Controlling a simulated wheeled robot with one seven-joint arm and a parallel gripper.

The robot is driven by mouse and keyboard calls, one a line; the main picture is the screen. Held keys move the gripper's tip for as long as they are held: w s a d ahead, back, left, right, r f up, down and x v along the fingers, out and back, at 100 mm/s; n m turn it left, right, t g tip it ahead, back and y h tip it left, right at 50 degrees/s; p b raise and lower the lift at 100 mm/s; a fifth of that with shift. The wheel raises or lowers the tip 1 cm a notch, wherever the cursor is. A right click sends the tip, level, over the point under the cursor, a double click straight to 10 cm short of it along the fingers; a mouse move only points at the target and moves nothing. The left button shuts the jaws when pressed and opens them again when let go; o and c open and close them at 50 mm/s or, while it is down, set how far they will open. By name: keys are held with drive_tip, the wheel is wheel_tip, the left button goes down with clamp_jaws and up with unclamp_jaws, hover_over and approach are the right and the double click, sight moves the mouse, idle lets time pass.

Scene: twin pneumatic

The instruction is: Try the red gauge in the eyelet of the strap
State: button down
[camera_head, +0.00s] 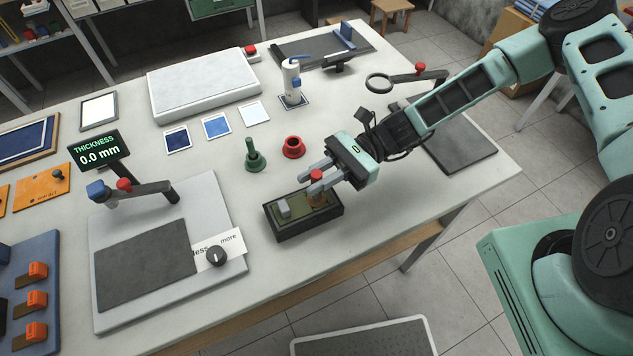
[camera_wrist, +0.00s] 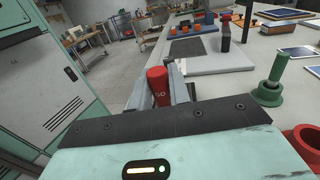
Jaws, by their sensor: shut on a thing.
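My gripper (camera_head: 318,178) is shut on the red gauge (camera_head: 317,175). In the wrist view the gauge (camera_wrist: 157,85) is a red cylinder with partly visible lettering, upright between the fingers (camera_wrist: 158,88). In the head view it is over the right part of a dark open fixture (camera_head: 296,231), which holds an olive strip, likely the strap (camera_head: 299,208), and a grey block. A brownish patch shows under the gauge. The eyelet is hidden by the gauge and fingers; I cannot tell whether the gauge tip is inside it.
A green gauge (camera_head: 253,158) stands left of an empty-looking red holder (camera_head: 293,147), both behind the fixture. A thickness tester (camera_head: 145,265) is at left, and a magnifier (camera_head: 379,83) at the back right. The table is clear in front and right of the fixture.

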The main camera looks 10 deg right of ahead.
drive_tip(key=shift+r+p, duration=2.7)
drive_tip(key=shift+r, duration=0.7)
drive_tip(key=shift+w+f, duration=0.1)
